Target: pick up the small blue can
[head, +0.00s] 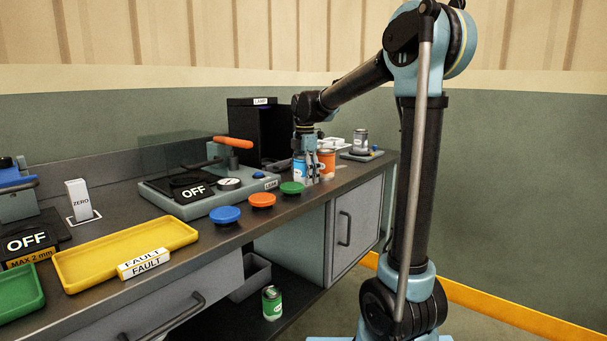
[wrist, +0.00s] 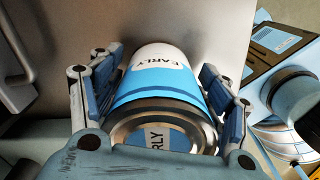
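The small blue can (head: 299,166), blue and white, stands upright near the bench's front edge in the head view. In the wrist view the blue can (wrist: 160,90) shows its metal lid close up and the word EARLY on its side. My gripper (head: 307,160) is down at the can, pointing at the bench. In the wrist view my gripper (wrist: 165,75) has one finger on each side of the can, both very close to it. Whether the fingers press on it or leave a thin gap, I cannot tell.
An orange can (head: 327,164) stands just right of the blue one. A grey can (head: 360,142) stands on a pad behind. A green can (head: 272,303) is on the lower shelf. Blue (head: 225,214), orange (head: 262,199) and green (head: 292,187) discs line the front edge.

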